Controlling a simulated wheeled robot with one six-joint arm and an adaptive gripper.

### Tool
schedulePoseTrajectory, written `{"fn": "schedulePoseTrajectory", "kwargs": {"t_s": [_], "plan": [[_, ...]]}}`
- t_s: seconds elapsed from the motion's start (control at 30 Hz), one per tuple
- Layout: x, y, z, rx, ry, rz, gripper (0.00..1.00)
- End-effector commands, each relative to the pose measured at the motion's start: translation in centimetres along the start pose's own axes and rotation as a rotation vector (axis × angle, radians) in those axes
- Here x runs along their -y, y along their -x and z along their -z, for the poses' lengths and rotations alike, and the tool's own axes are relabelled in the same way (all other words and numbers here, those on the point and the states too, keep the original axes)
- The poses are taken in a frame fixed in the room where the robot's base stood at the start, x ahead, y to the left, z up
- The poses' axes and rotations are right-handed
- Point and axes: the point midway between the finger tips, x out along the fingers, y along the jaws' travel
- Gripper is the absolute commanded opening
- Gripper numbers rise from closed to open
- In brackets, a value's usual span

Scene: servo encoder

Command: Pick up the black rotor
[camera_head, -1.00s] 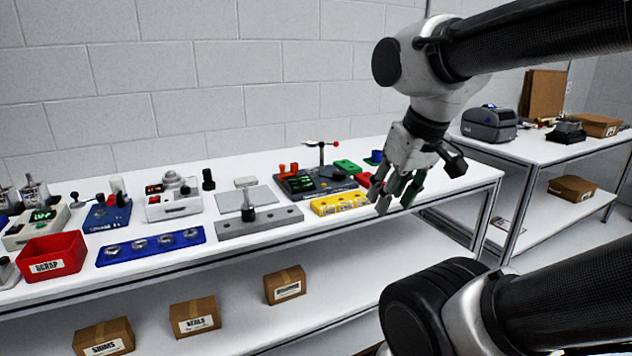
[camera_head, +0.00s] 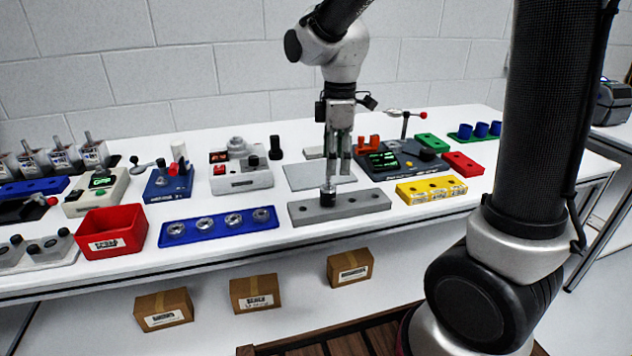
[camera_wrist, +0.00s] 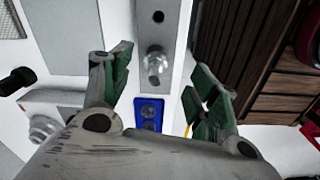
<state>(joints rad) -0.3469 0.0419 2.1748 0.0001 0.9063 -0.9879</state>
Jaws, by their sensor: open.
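The black rotor (camera_head: 328,197) is a small dark cylinder with a metal shaft on top. My gripper (camera_head: 338,168) is open and points down, just above and slightly behind the rotor in the head view. In the wrist view, the rotor's bright shaft top (camera_wrist: 155,62) shows on the grey block (camera_wrist: 157,32), between the spread green-padded fingers of my gripper (camera_wrist: 160,82). The gripper holds nothing, and I see no contact with the rotor.
A blue plate (camera_head: 217,227) with metal parts lies left of the block, and a yellow block (camera_head: 430,189) lies right. A flat grey plate (camera_head: 305,178) is behind. A black upright cylinder (camera_head: 275,148) stands beside a white device (camera_head: 241,178). A red bin (camera_head: 112,232) is further left.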

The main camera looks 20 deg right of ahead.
Motion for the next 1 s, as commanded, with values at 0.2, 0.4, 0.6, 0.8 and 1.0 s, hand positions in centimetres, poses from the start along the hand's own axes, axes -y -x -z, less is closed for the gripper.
{"fn": "schedulePoseTrajectory", "kwargs": {"t_s": [0.2, 0.4, 0.6, 0.8, 1.0], "plan": [[-0.4, -2.2, 1.2, 0.012, 0.078, 0.019, 0.60], [0.0, -4.7, 1.1, 0.011, 0.075, 0.019, 0.60], [0.5, -7.8, 1.1, 0.012, 0.073, 0.019, 0.60], [0.5, -8.8, 1.1, 0.010, 0.072, 0.016, 0.60], [0.5, -8.8, 1.1, 0.010, 0.072, 0.016, 0.51]]}}
